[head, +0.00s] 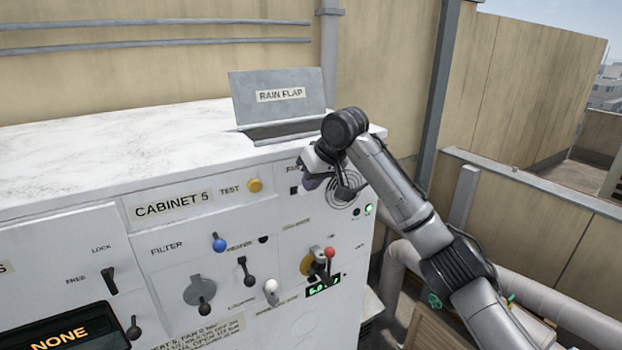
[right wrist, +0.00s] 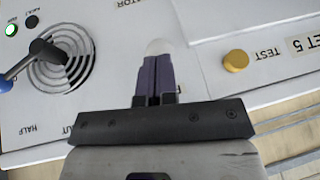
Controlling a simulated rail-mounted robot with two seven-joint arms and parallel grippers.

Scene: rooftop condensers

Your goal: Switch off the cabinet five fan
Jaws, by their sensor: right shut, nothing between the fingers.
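The cabinet five panel (head: 220,228) carries the label CABINET 5 (head: 170,204). A round fan grille (head: 341,194) is at its upper right, partly hidden by my right arm. In the right wrist view, where lettering is upside down, the grille (right wrist: 75,68) has a black lever (right wrist: 30,60) with a blue tip (right wrist: 4,85) across it. HALF is printed near it. My right gripper (head: 312,182) is at the panel's upper part, left of the grille. Its purple fingers (right wrist: 157,75) are shut and empty, in front of a pale rounded part (right wrist: 157,47). My left gripper is out of view.
A yellow TEST button (head: 255,185), blue knob (head: 219,243), red-knobbed lever (head: 329,254) and several other controls crowd the panel. A small green light (head: 369,209) glows beside the grille. The rain flap (head: 278,96) stands open on top. Pipes (head: 520,290) run at right.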

